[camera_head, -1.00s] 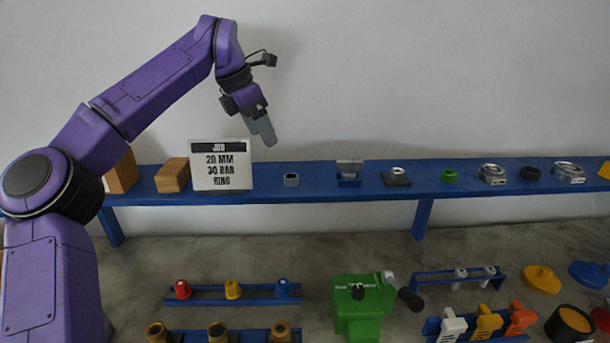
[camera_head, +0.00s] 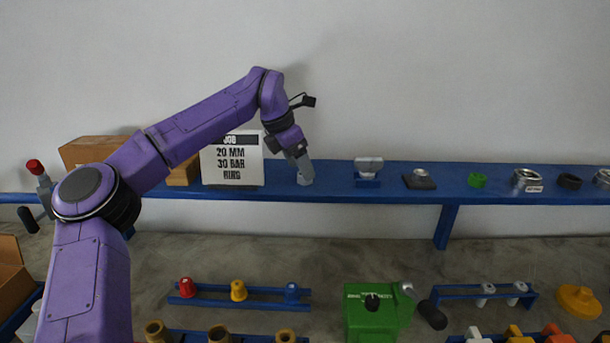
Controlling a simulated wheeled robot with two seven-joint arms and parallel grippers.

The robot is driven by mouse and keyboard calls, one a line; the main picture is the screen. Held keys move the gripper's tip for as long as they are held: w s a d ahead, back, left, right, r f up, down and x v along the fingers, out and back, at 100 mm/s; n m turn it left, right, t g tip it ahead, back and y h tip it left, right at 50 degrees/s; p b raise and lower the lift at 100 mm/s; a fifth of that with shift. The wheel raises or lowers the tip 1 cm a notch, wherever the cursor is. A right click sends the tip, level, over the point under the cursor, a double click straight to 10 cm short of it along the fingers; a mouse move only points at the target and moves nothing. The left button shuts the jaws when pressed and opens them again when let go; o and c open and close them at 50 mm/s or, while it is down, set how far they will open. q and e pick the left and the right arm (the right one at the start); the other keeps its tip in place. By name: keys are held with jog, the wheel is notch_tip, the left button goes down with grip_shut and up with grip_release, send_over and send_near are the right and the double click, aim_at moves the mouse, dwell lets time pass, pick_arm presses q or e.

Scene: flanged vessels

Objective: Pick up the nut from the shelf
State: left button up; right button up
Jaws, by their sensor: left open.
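The nut (camera_head: 306,181), a small grey piece, sits on the blue shelf (camera_head: 400,193) just right of the job sign. My left gripper (camera_head: 304,170) points down at the nut, with its grey fingers right over it. The fingers are open and hide most of the nut. Grey on grey, I cannot tell whether they touch it. My right gripper is not in view.
The job sign (camera_head: 232,165) stands close left of my left gripper. To the right on the shelf are a silver piece on a blue stand (camera_head: 368,170), a dark plate with a metal ring (camera_head: 420,180) and a green ring (camera_head: 477,180). A green machine (camera_head: 375,312) stands below.

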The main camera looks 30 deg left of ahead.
pick_arm(q)
jog(key=shift+x, duration=1.25)
jog(key=c, duration=1.2)
jog(key=shift+r, duration=0.1)
